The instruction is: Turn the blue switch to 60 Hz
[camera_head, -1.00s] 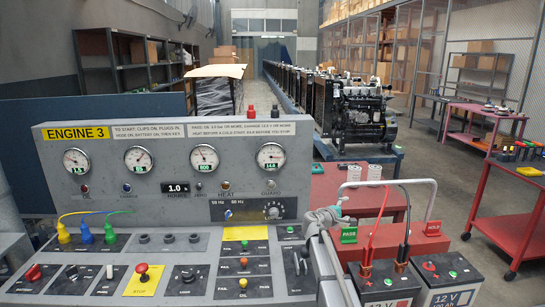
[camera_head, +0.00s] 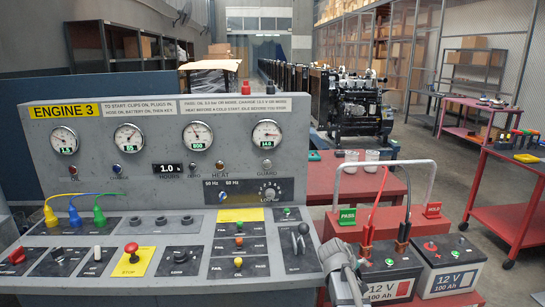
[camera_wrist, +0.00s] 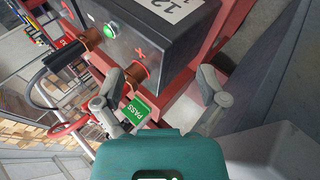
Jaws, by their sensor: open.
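The blue switch (camera_head: 222,196) is a small knob on the upright face of the engine 3 panel (camera_head: 95,183), below two small Hz labels. Its exact pointing direction is too small to tell. My gripper (camera_head: 342,262) is low at the panel's right front corner, well right of and below the switch, beside the batteries. The wrist view shows my gripper (camera_wrist: 170,82) with its two fingers spread and nothing between them. The switch does not show in the wrist view.
A numbered dial (camera_head: 269,191) is right of the switch. Two batteries (camera_head: 390,270) and a green PASS sign (camera_head: 347,216) stand close to my gripper; the sign also shows in the wrist view (camera_wrist: 139,111).

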